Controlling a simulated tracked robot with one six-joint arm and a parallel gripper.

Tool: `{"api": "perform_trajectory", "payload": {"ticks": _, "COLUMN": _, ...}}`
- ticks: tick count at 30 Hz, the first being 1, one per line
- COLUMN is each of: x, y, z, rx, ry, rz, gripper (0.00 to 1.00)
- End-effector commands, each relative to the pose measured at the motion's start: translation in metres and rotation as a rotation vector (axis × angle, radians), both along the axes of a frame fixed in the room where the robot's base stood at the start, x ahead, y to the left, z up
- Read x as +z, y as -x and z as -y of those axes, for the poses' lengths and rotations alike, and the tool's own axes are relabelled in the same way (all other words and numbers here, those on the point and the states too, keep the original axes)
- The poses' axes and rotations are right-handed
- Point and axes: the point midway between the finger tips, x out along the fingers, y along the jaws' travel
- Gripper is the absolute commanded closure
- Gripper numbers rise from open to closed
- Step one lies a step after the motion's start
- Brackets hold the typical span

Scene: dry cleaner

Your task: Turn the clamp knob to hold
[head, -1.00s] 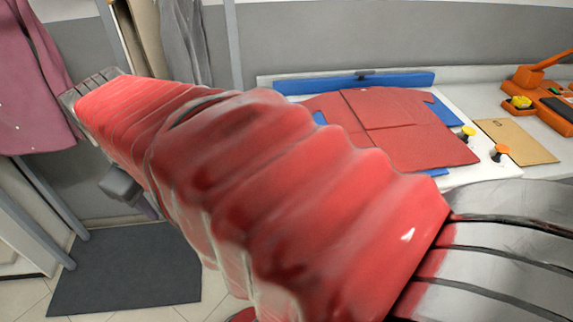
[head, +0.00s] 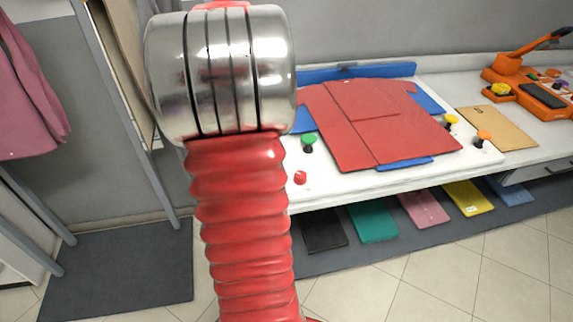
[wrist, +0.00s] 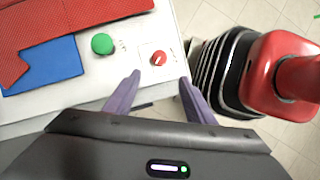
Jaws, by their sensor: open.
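A small red knob (head: 300,177) sits near the front left edge of the white work table (head: 340,186). In the wrist view the red knob (wrist: 158,58) has a pale mark on top and small lettering beside it, too small to read. A green knob (head: 308,142) stands behind it, and it also shows in the wrist view (wrist: 103,43). I cannot tell from lettering which is the clamp knob. My gripper (wrist: 159,80) is open and empty, its purple fingers apart, with the red knob beyond the gap between the tips. The head view does not show my gripper.
A red garment (head: 385,125) lies over a blue board (head: 405,163) on the table. Yellow (head: 451,121) and orange (head: 484,137) knobs stand to its right, near a brown clipboard (head: 497,127). Pink clothing (head: 28,90) hangs at left. The floor in front is clear.

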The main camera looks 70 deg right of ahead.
Motion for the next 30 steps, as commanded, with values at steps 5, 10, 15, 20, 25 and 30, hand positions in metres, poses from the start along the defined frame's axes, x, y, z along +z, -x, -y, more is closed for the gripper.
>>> {"api": "perform_trajectory", "payload": {"ticks": 5, "x": -0.002, "y": 0.005, "z": 0.004, "rx": 0.001, "ry": -0.009, "rz": -0.007, "gripper": 0.51}}
{"api": "perform_trajectory", "payload": {"ticks": 10, "x": -0.002, "y": 0.005, "z": 0.004, "rx": 0.001, "ry": -0.008, "rz": -0.007, "gripper": 0.51}}
{"api": "perform_trajectory", "payload": {"ticks": 15, "x": -0.005, "y": 0.006, "z": 0.004, "rx": -0.001, "ry": -0.009, "rz": -0.007, "gripper": 0.51}}
{"api": "perform_trajectory", "payload": {"ticks": 20, "x": -0.018, "y": 0.012, "z": 0.004, "rx": -0.001, "ry": -0.009, "rz": -0.007, "gripper": 0.51}}
{"api": "perform_trajectory", "payload": {"ticks": 25, "x": -0.041, "y": 0.021, "z": 0.005, "rx": -0.001, "ry": -0.009, "rz": -0.007, "gripper": 0.51}}
{"api": "perform_trajectory", "payload": {"ticks": 30, "x": -0.066, "y": 0.031, "z": 0.007, "rx": -0.002, "ry": -0.009, "rz": -0.007, "gripper": 0.51}}
